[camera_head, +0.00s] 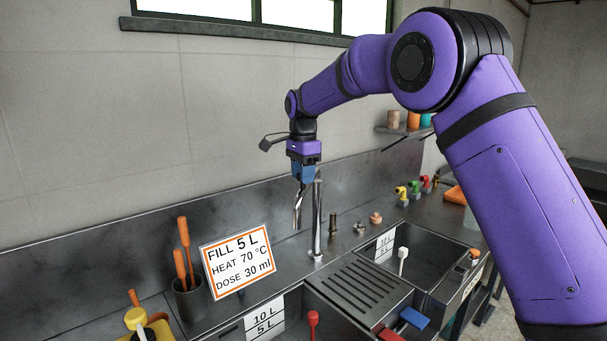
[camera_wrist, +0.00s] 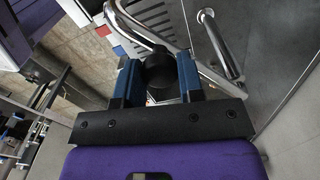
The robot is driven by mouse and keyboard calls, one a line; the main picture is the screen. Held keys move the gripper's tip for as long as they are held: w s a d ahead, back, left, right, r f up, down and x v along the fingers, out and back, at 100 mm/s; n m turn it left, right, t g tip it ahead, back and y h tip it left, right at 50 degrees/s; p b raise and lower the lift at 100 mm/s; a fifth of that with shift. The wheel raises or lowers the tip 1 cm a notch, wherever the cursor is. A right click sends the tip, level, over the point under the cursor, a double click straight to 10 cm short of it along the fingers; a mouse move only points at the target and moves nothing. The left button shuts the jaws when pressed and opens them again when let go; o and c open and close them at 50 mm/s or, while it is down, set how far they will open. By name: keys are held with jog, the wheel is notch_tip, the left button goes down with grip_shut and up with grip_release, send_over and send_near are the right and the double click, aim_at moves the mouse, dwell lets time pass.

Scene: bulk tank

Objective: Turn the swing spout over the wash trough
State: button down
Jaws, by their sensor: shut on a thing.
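The swing spout (camera_head: 317,220) is a chrome tube on an upright post at the back of the steel counter. Its bent end (camera_head: 297,212) hangs left of the post in the head view, apparently above the back deck. My gripper (camera_head: 303,176) is at the top of the spout. In the wrist view my gripper (camera_wrist: 158,80) has its blue fingers closed on a black grip (camera_wrist: 158,70), with chrome tube (camera_wrist: 135,25) beside it. Two basins show, one left (camera_head: 292,326) and one right (camera_head: 426,240), each with a 10 L / 5 L label. I cannot tell which is the wash trough.
A ribbed drainer (camera_head: 357,289) lies between the basins. A sign (camera_head: 237,262) and a pot of orange-handled tools (camera_head: 188,298) stand left of the spout. Small fittings (camera_head: 333,222) and coloured taps (camera_head: 413,189) stand to the right. The wall is close behind.

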jog(key=c, duration=0.8)
grip_release()
jog(key=shift+o, duration=0.2)
jog(key=shift+r, duration=0.1)
notch_tip(320, 180, up, 11)
